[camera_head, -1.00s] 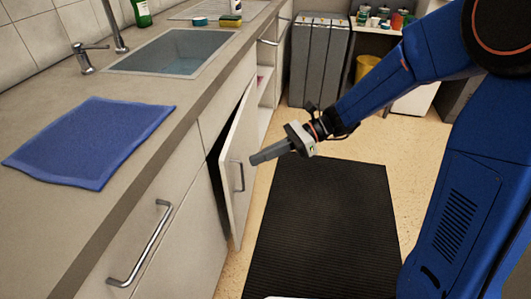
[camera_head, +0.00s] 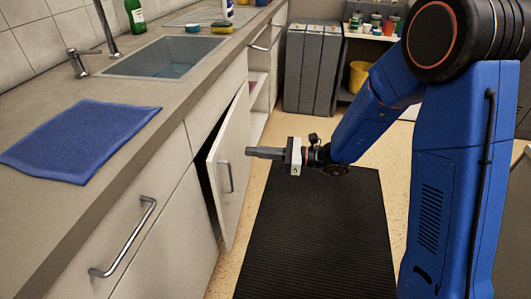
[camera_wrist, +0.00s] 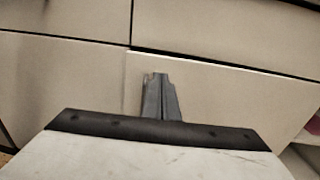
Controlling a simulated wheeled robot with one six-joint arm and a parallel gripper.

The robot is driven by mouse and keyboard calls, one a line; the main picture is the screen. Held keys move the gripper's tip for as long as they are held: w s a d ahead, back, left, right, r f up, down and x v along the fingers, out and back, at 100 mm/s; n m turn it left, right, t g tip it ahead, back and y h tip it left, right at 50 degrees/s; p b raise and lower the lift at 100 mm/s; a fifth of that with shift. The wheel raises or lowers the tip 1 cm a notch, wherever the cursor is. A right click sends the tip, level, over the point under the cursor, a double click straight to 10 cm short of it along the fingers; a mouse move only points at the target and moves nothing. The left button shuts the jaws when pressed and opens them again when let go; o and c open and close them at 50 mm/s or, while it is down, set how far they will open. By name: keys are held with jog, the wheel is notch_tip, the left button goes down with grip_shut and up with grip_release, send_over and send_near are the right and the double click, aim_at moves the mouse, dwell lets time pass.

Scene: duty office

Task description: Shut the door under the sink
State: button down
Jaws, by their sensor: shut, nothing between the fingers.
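The door under the sink (camera_head: 232,165) is white with a metal bar handle (camera_head: 225,177) and stands ajar, with a dark gap along its left side. The sink (camera_head: 165,57) is set in the counter above it. My gripper (camera_head: 248,151) is shut and empty, its fingers pointing left at the door's upper part in the head view. In the wrist view the shut fingers (camera_wrist: 160,97) are in front of the door's face (camera_wrist: 220,105), near its top left corner. I cannot tell whether the fingertips touch the door.
A drawer with a bar handle (camera_head: 125,240) is at the near left. A blue cloth (camera_head: 80,140) lies on the counter. A black ribbed mat (camera_head: 320,240) covers the floor before the cabinets. Grey bins (camera_head: 312,68) and a yellow bucket (camera_head: 358,75) stand at the back.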

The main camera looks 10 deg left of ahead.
aim_at(219, 148)
jog(key=a, duration=0.8)
jog(key=shift+a, duration=0.2)
